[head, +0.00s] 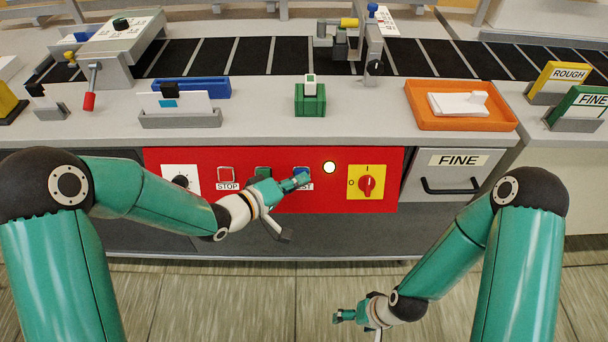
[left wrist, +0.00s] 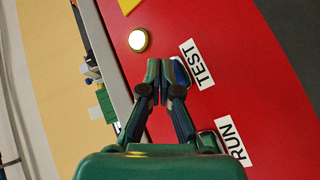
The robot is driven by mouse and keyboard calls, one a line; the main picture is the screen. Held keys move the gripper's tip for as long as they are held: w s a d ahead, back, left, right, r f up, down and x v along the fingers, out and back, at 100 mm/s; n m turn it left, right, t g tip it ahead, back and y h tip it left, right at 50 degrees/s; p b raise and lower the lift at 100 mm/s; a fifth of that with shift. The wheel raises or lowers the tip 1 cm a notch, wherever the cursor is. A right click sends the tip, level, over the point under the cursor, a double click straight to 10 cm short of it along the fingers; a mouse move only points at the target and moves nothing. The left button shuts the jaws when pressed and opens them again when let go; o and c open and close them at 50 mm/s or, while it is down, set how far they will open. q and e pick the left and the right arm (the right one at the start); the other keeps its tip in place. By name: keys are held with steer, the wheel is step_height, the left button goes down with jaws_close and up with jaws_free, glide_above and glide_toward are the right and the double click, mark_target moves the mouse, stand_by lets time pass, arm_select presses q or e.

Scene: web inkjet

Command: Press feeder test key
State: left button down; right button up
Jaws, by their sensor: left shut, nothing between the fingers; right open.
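The feeder test key is a blue key (head: 301,171) on the red panel (head: 226,159), partly hidden behind my left gripper. The TEST label (left wrist: 197,65) is beside it in the left wrist view. My left gripper (head: 303,179) is shut and empty, with its fingertips at the key. In the left wrist view a bit of the blue key (left wrist: 181,72) shows by the fingertips (left wrist: 166,66); I cannot tell whether it is pressed in. A round lamp (head: 329,168) to its right is lit. My right gripper (head: 340,316) is open, low over the floor at the right.
The panel also has a dial (head: 180,181), a STOP key (head: 226,174), a green key (head: 263,173) and a red rotary switch (head: 367,184) on a yellow plate. A FINE drawer (head: 451,175) is at right. An orange tray (head: 424,116) and a green block (head: 310,103) stand above.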

arm_select(q)
steer(key=shift+w+f, duration=0.1)
steer(key=shift+w, duration=0.15)
stand_by(0.6)
steer(key=shift+s+r, duration=0.4)
steer(key=shift+s, duration=0.3)
steer(key=shift+s+r+p, duration=0.15)
steer(key=shift+s+r, duration=0.25)
steer(key=shift+s, duration=0.35)
steer(key=shift+s+r+p, duration=0.1)
steer(key=shift+s+r, duration=0.3)
steer(key=shift+s, duration=0.35)
steer(key=shift+s+r+p, duration=0.15)
steer(key=shift+s+r, duration=0.25)
steer(key=shift+s, duration=0.35)
